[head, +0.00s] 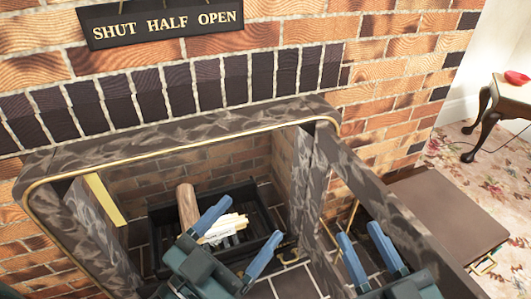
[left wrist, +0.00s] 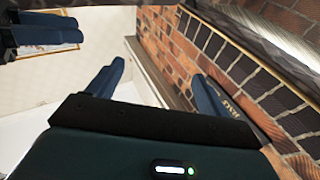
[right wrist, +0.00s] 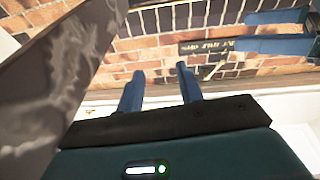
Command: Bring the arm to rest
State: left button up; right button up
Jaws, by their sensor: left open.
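My left gripper (head: 237,235) is in front of the fireplace opening in the head view. Its two blue fingers are wide apart with nothing between them, as the left wrist view also shows (left wrist: 158,68). My right gripper (head: 358,235) is further right, near the right side of the marble surround. Its fingers are parallel with a narrower gap, and nothing shows between them in the right wrist view (right wrist: 160,70). Both grippers are empty. The lower parts of both arms are cut off by the head view's edge.
The marble surround (head: 180,128) frames a dark grate (head: 160,225) holding a log (head: 187,205) and pale sticks (head: 225,228). A dark marble slab (right wrist: 60,75) is close beside my right gripper. A sign (head: 160,24) hangs above. A brown box-like surface (head: 445,205) and small table (head: 510,95) stand right.

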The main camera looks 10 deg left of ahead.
jog(key=shift+r, duration=0.1)
pick_arm(q)
jog(key=s+a+r+n+g+y+p, duration=0.1)
jog(key=r+p, duration=0.4)
jog(key=p, duration=1.4)
jog(key=s+a+r+n+g+y+p, duration=0.1)
jog(key=a+r+g+y+p, duration=0.3)
jog(key=p, duration=1.5)
jog(key=r+n+g+y, duration=0.1)
jog(key=r+g, duration=0.1)
jog(key=shift+a+g, duration=0.2)
jog(key=shift+g, duration=0.1)
pick_arm(e)
jog(key=s+d+r+m+g+h, duration=0.1)
jog(key=d+r+g+h, duration=0.1)
jog(key=r, duration=0.3)
jog(key=s+d+r+m+g+h, duration=0.1)
jog(key=d+r+m+g+h, duration=0.1)
jog(key=d+r+g+h, duration=0.1)
notch_tip(320, 180, up, 3)
jog(key=g+h, duration=0.1)
jog(key=g, duration=0.1)
jog(key=shift+d+f+g, duration=0.15)
jog(key=shift+d+g, duration=0.1)
jog(key=shift+g, duration=0.05)
